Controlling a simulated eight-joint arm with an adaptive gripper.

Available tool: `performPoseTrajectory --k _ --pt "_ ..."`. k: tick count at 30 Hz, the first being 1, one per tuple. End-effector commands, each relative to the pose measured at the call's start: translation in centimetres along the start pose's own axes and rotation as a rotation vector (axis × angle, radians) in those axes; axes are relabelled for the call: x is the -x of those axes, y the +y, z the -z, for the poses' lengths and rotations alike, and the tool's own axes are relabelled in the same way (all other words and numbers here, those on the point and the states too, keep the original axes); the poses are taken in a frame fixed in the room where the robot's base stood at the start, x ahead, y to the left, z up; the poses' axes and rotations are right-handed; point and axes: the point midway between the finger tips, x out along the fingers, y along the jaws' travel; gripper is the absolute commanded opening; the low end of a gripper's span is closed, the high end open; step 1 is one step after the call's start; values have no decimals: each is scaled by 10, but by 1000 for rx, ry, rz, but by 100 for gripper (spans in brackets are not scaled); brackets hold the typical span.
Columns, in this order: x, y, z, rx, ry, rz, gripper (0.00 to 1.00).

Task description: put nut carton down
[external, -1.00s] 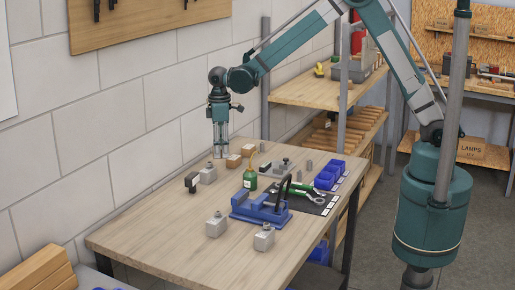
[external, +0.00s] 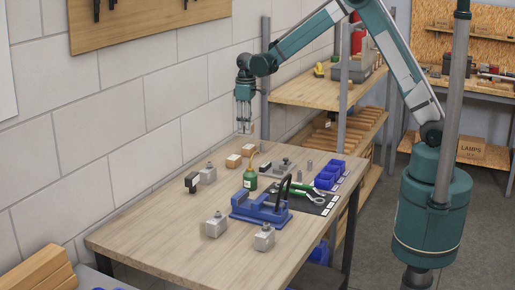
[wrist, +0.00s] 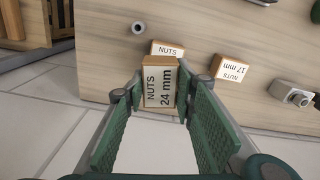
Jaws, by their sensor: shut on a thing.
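My gripper (external: 243,129) is shut on a nut carton, a small brown box labelled "NUTS 24 mm" (wrist: 158,87) in the wrist view. The carton sits between the green finger pads near their tips. In the external view my gripper is raised above the far wall-side part of the workbench (external: 150,228), and the held carton is too small to make out clearly. Two other cartons stand on the bench: one (external: 233,160) and one (external: 248,150). In the wrist view one is labelled "NUTS 17 mm" (wrist: 231,68); the other (wrist: 167,48) is partly hidden behind the held carton.
A grey block with a bolt (external: 207,174) and a dark clamp-like piece (external: 191,182) stand left of the cartons. A green bottle (external: 250,179), blue vise (external: 260,208) and blue bins (external: 329,174) stand nearby. The left front bench is clear. The block wall borders the back.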

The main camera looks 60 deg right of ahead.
Motion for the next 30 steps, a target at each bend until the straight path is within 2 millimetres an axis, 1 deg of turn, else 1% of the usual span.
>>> performPoseTrajectory --k 1,6,9,12,15,19,30 --pt "0 16 -4 -23 0 0 11" --pt "0 64 -18 -93 0 0 11" --pt "0 87 -25 -127 0 0 11" --pt "0 105 -32 -153 0 0 11" --pt "0 116 -36 -171 0 0 11" --pt "0 124 -40 -183 0 0 11" --pt "0 126 -40 -185 0 0 11"
